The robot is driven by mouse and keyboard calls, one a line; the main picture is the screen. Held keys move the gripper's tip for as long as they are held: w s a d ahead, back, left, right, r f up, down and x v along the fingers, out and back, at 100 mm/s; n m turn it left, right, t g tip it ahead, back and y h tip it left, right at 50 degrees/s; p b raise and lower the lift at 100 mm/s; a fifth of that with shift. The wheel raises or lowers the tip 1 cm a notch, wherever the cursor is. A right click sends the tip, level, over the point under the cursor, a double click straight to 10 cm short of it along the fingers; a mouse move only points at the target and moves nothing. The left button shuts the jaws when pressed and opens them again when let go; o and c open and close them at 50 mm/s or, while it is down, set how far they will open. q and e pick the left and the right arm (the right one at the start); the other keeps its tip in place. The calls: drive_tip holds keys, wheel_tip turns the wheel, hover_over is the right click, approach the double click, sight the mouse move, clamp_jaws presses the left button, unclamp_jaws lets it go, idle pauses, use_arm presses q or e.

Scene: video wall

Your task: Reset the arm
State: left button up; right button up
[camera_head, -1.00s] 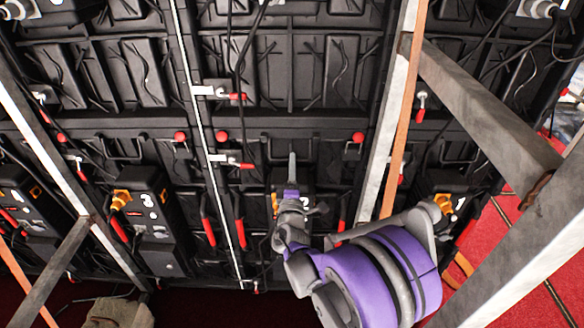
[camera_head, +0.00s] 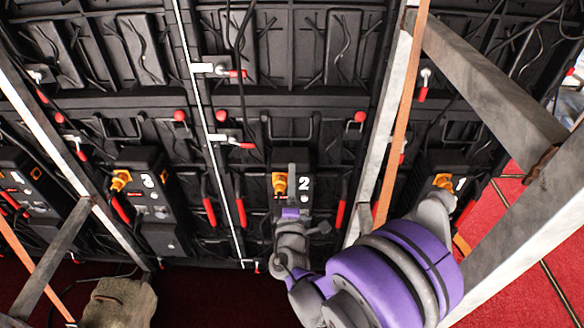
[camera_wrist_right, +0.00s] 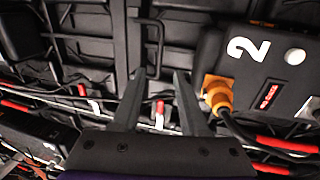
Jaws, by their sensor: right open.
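My right arm is purple and grey and comes in from the lower right in the head view. Its gripper (camera_head: 291,178) is in front of the black control box numbered 2 (camera_head: 304,200). In the right wrist view the two dark fingers of the gripper (camera_wrist_right: 156,100) are spread apart with nothing between them. The box numbered 2 (camera_wrist_right: 262,75) is to the right of the fingers there, with an orange plug (camera_wrist_right: 217,93) and a black cable in it. The fingers appear apart from the plug. My left gripper is in neither view.
The black video wall back (camera_head: 310,127) fills the background, with red-handled latches (camera_head: 208,208). Boxes numbered 3 (camera_head: 150,190) and 1 (camera_head: 440,178) flank the middle one. Metal beams (camera_head: 480,95) cross at the right and left. A tan sandbag (camera_head: 118,303) lies at lower left.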

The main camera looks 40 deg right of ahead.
drive_tip(key=shift+s, duration=0.1)
idle(0.5)
drive_tip(key=s+a+f+m+g+y, duration=0.2)
drive_tip(key=s+f+m+g+y, duration=0.2)
drive_tip(key=s+f+m+g, duration=0.5)
drive_tip(key=s+a+f+g+y, duration=0.1)
drive_tip(key=s+a+y, duration=0.35)
drive_tip(key=a, duration=0.35)
drive_tip(key=s+a+f+g+y, duration=0.1)
drive_tip(key=s+a+y, duration=0.3)
drive_tip(key=s+a, duration=0.3)
use_arm(q)
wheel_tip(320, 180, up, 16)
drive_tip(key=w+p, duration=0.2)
drive_tip(key=p, duration=1.2)
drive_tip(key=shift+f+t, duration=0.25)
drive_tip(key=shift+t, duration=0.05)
use_arm(e)
drive_tip(key=w+r, duration=0.1)
drive_tip(key=r, duration=0.6)
drive_tip(key=w+a+r, duration=0.1)
drive_tip(key=w+r, duration=0.1)
drive_tip(key=r, duration=0.6)
drive_tip(key=shift+w+a+m+t+y, duration=0.2)
drive_tip(key=shift+w+m+t+y, duration=0.1)
drive_tip(key=shift+m+t+y, duration=0.1)
